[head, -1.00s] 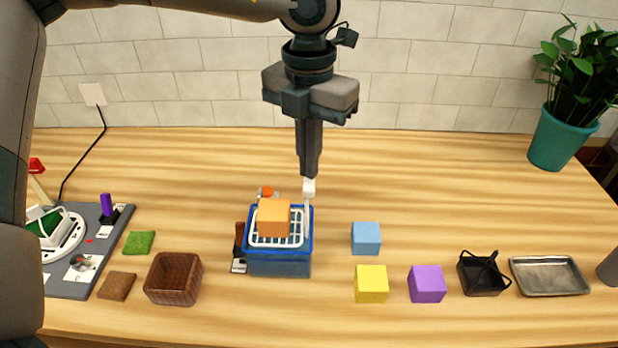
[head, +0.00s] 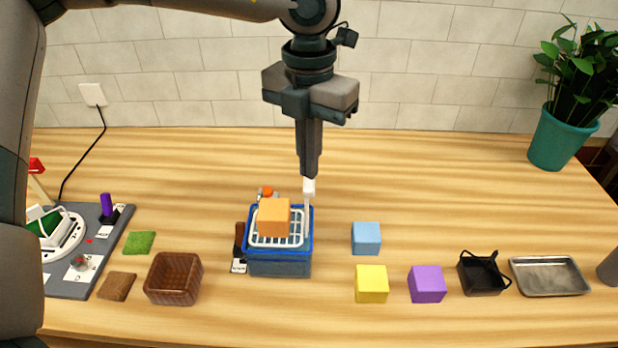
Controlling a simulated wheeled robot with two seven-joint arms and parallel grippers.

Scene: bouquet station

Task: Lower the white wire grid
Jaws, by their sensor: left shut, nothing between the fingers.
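The white wire grid (head: 262,241) lies level at the top of a blue-rimmed box (head: 280,266), inside its rim. An orange cube (head: 273,217) sits on the grid. A white upright with a small white block (head: 309,187) on top rises at the box's back right corner. My left gripper (head: 309,174) points straight down, shut and empty, with its fingertips at the top of the white block. I cannot tell whether they touch it. My right gripper is not in view.
Blue (head: 366,239), yellow (head: 371,284) and purple (head: 427,284) cubes stand to the right of the box. A brown basket (head: 173,279) stands to its left. A black basket (head: 482,275) and metal tray (head: 549,276) lie farther right. The back of the table is mostly clear.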

